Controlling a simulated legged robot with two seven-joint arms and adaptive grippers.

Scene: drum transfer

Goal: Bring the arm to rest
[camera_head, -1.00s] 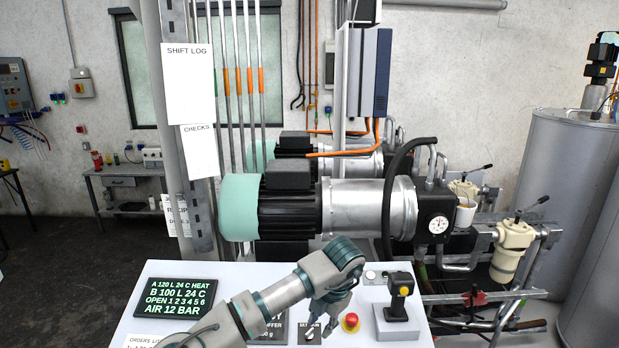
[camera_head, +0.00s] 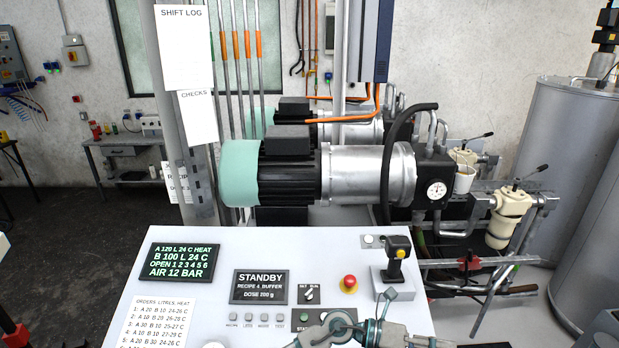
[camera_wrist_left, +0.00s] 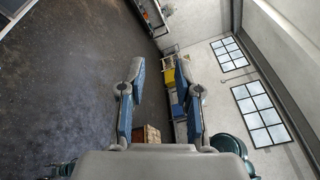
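My left gripper (camera_head: 388,322) is at the bottom edge of the head view, low over the console's front part and cut off by the frame. Its grey and teal wrist shows beside it; most of the arm is out of view. In the left wrist view the two blue-padded fingers (camera_wrist_left: 160,100) stand apart with nothing between them, so it is open and empty. My right gripper is not in view.
The white console (camera_head: 190,290) carries a STANDBY display (camera_head: 259,286), a red button (camera_head: 348,284) and a black joystick (camera_head: 396,262). Behind it are a motor with pump (camera_head: 330,175) and pipework. A large grey tank (camera_head: 570,170) stands right. Open floor (camera_head: 70,230) lies left.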

